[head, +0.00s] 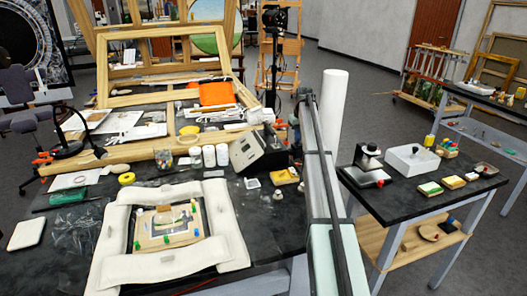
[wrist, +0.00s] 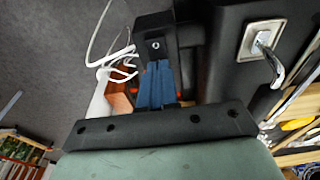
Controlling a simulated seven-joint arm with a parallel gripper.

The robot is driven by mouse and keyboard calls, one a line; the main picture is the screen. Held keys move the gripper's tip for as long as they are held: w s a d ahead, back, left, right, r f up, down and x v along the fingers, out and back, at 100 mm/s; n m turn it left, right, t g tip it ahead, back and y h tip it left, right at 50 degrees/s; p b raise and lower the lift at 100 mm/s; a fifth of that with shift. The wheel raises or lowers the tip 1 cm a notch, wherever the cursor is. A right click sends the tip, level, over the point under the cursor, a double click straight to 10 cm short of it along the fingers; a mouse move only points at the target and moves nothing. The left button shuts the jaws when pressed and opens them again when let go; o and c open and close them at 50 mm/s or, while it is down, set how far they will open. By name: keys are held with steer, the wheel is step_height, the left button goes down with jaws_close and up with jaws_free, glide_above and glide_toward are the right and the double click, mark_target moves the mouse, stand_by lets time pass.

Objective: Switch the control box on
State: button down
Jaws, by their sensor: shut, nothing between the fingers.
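The control box appears in the wrist view as a dark box (wrist: 231,78) with a metal switch plate (wrist: 251,38) and a silver lever (wrist: 272,66). In the head view, what looks like the same box, with a grey sloped face (head: 245,151), stands on the dark bench, right of the white jars. My gripper (wrist: 157,70) is shut and empty; its blue fingers lie to the left of the lever, apart from it. I cannot tell whether the fingers touch the box. I cannot make out the fingertips in the head view.
White cables (wrist: 112,55) and an orange thing (wrist: 118,104) lie left of my fingers in the wrist view. White jars (head: 209,156) stand beside the box. A padded frame (head: 105,248) fills the bench front. A side table (head: 385,208) stands at right.

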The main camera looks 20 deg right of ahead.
steer(key=shift+f, duration=0.35)
steer(key=shift+r, duration=0.1)
stand_by(0.3)
steer(key=shift+r, duration=3.45)
